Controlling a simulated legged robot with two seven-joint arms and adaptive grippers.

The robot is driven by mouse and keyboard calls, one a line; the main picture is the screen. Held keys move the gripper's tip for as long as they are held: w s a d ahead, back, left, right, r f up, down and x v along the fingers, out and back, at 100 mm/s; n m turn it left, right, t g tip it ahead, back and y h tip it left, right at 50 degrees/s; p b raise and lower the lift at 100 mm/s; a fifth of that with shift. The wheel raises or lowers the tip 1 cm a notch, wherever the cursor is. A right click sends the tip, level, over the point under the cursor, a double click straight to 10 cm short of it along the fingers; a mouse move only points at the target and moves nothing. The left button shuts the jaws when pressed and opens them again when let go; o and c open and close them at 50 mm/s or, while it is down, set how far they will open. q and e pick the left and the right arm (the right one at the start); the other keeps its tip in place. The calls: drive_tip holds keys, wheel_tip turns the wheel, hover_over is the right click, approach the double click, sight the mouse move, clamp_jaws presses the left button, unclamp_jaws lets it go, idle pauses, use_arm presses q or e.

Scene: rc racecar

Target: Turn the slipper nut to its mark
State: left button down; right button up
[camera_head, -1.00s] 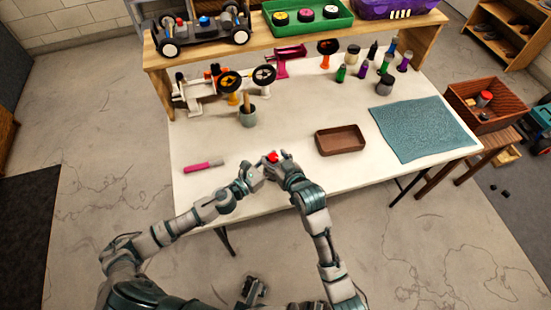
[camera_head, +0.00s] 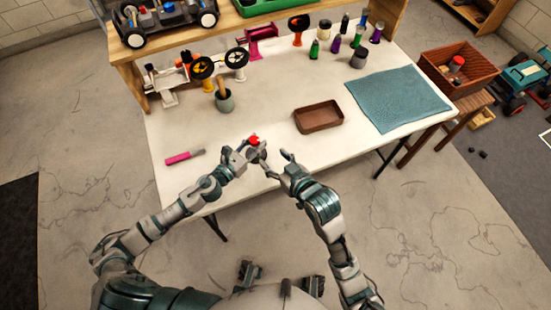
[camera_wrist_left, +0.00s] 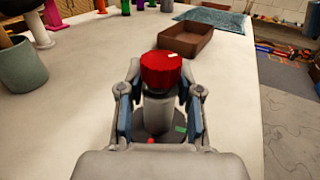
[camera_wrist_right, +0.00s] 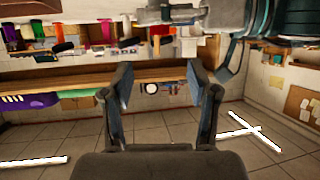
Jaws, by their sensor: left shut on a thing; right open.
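The red slipper nut (camera_head: 253,140) sits on top of a grey shaft (camera_wrist_left: 158,110) above the white table. In the left wrist view the nut (camera_wrist_left: 161,69) is ribbed with a small white mark on its top edge. The shaft stands on a dark round base (camera_wrist_left: 150,136) that bears a green mark and a red dot. My left gripper (camera_head: 247,149) is shut on the shaft, below the nut. My right gripper (camera_head: 277,164) is open and empty, to the right of the nut and apart from it. The right wrist view shows nothing between its fingers (camera_wrist_right: 158,88).
A brown tray (camera_head: 319,117) lies right of the grippers, with a blue cloth (camera_head: 398,99) beyond it. A pink-handled tool (camera_head: 184,156) lies left. A grey cup (camera_head: 224,102) and several bottles stand farther back. The table around the nut is clear.

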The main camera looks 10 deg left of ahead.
drive_tip(key=shift+w, duration=0.1)
drive_tip(key=n+g+h, duration=0.5)
drive_tip(key=n+g, duration=0.1)
drive_tip(key=g, duration=0.2)
approach(255, 139)
drive_tip(key=x, duration=0.8)
drive_tip(key=shift+a+f, duration=0.15)
drive_tip(key=shift+f, duration=0.15)
clamp_jaws()
